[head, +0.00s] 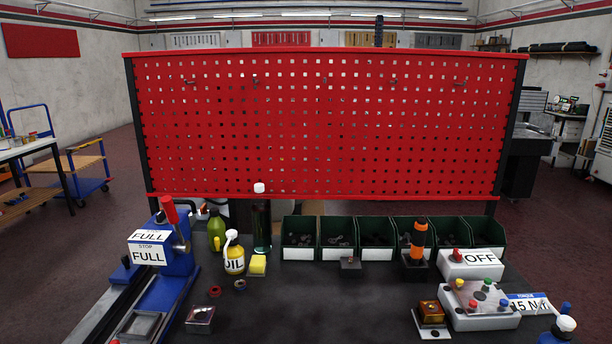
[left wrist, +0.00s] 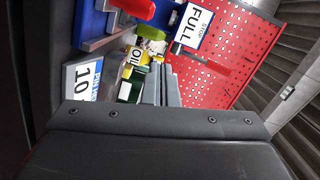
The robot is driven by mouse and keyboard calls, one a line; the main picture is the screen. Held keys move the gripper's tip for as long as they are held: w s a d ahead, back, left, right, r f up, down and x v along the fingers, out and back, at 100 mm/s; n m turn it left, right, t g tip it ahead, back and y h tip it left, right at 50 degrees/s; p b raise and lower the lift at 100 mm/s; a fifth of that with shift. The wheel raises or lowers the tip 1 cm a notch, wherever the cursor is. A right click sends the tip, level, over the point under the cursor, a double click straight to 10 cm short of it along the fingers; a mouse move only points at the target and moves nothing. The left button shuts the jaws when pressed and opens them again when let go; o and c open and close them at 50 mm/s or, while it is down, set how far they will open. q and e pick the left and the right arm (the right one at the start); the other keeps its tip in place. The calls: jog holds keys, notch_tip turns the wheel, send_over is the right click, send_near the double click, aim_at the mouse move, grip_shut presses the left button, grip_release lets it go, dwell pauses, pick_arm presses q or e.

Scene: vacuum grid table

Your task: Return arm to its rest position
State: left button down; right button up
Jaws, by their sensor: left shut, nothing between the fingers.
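My left gripper (left wrist: 164,86) shows in the left wrist view as grey fingers beyond the dark wrist body. The fingers are shut with nothing between them. It is away from the table items, which appear tilted in the background. Neither arm shows in the head view, and my right gripper is in no view.
A blue machine (head: 178,262) with a FULL sign (head: 148,250) stands at the table's left. An oil bottle (head: 234,258), a green bottle (head: 216,232) and green bins (head: 375,236) line the back, below a red pegboard (head: 325,125). A button box (head: 478,304) is at right.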

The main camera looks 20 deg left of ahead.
pick_arm(q)
jog(key=s+d+f+n+g, duration=0.4)
jog(key=s+f+n+g, duration=0.4)
jog(key=f+n, duration=0.15)
jog(key=s+d+f+n+g+h, duration=0.1)
jog(key=s+d+f+g+h, duration=0.15)
jog(key=d, duration=0.45)
jog(key=s+d+f+g+h, duration=0.2)
jog(key=d+f+h, duration=0.15)
jog(key=d, duration=0.35)
notch_tip(320, 180, down, 25)
jog(key=a, duration=0.3)
jog(key=s+d+f+g, duration=0.1)
jog(key=s+f+g, duration=0.1)
jog(key=s+f, duration=1.3)
jog(key=shift+s+d+f, duration=0.2)
jog(key=shift+s+d, duration=0.15)
jog(key=shift+d, duration=0.05)
